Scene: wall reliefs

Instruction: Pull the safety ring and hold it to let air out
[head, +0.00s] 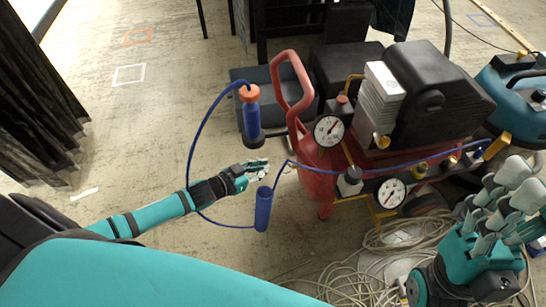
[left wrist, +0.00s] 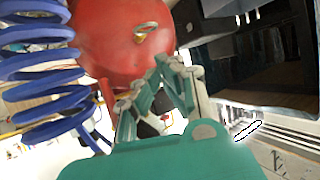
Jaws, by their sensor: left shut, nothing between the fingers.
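A small brass ring-shaped fitting (left wrist: 146,32) sits on the rounded end of the red tank (left wrist: 105,28) in the left wrist view. It looks like the safety ring; in the head view I cannot make it out. My left gripper (head: 264,165) is shut and empty in front of the red compressor tank (head: 318,180). In the left wrist view the left fingertips (left wrist: 172,62) show just below and right of the brass fitting, apart from it in the picture. My right gripper (head: 505,190) is at the right edge; its finger opening is unclear.
A blue coiled hose (left wrist: 42,75) hangs close on the left of the wrist view. Blue hose parts (head: 263,208) (head: 251,120) stand beside my left gripper. Gauges (head: 328,130) (head: 390,193) and a red handle (head: 291,85) are on the compressor. Loose cable (head: 350,270) lies on the floor.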

